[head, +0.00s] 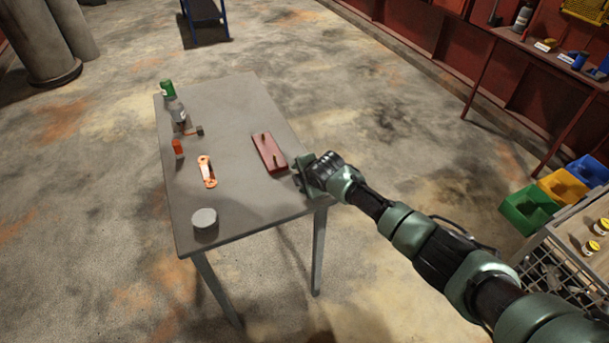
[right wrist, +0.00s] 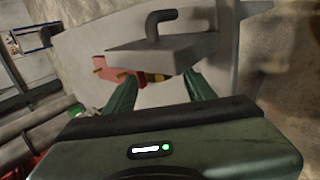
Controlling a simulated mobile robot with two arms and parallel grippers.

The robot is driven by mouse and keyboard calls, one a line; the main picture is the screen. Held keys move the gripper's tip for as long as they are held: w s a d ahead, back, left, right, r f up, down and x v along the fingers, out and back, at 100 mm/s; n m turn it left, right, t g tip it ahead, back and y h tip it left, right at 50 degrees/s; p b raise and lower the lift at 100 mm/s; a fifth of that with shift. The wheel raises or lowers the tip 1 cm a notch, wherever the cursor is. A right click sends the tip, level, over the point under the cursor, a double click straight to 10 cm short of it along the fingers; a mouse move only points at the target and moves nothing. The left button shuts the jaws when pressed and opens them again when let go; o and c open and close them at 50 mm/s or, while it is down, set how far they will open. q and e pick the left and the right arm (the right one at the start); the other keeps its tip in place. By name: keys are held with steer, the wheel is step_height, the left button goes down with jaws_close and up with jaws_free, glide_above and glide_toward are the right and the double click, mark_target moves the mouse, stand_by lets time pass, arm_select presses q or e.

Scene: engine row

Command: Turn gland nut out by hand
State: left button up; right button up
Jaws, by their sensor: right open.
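My right gripper (head: 300,176) is at the table's right edge, just right of a reddish-brown plate (head: 269,153) with two upright pegs. In the right wrist view the green fingers (right wrist: 162,92) stand apart, open. A grey block (right wrist: 160,52) with a dark bent rod on top lies at or just beyond the fingertips; I cannot tell whether they touch it. Below it a small yellowish piece (right wrist: 157,77) shows between the fingers, partly hidden. The reddish plate also shows in this view (right wrist: 125,77). I cannot tell which piece is the gland nut. My left gripper is out of view.
The grey table (head: 235,110) also holds an orange two-holed link (head: 207,172), a grey round tin (head: 204,219), a small orange-red item (head: 178,148) and a green-topped bottle (head: 168,89). Coloured bins (head: 529,207) stand at the right.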

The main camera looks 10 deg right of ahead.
steer(key=shift+v, duration=2.35)
steer(key=shift+w, duration=0.1)
